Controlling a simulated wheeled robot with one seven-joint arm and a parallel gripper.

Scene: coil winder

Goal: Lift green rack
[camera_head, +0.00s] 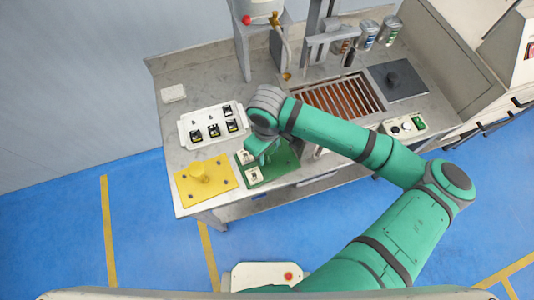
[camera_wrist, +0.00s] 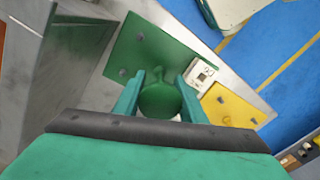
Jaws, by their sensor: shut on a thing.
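The green rack (camera_head: 283,166) is a flat green plate at the front of the workbench, partly hidden by my arm in the head view. In the wrist view the green rack (camera_wrist: 150,48) shows small pegs and a round green knob (camera_wrist: 160,98). My gripper (camera_wrist: 158,92) is shut on this knob, one finger on each side. In the head view my gripper (camera_head: 262,151) is over the rack, its fingertips hard to make out. Small white pieces (camera_head: 254,175) are at the rack's left side. I cannot tell whether the plate is clear of the bench.
A yellow plate with a knob (camera_head: 206,181) lies just left of the green rack. A white tray with black parts (camera_head: 213,126) is behind it. A slotted bed (camera_head: 338,97), a dark plate (camera_head: 397,80) and a control box (camera_head: 403,126) are to the right.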

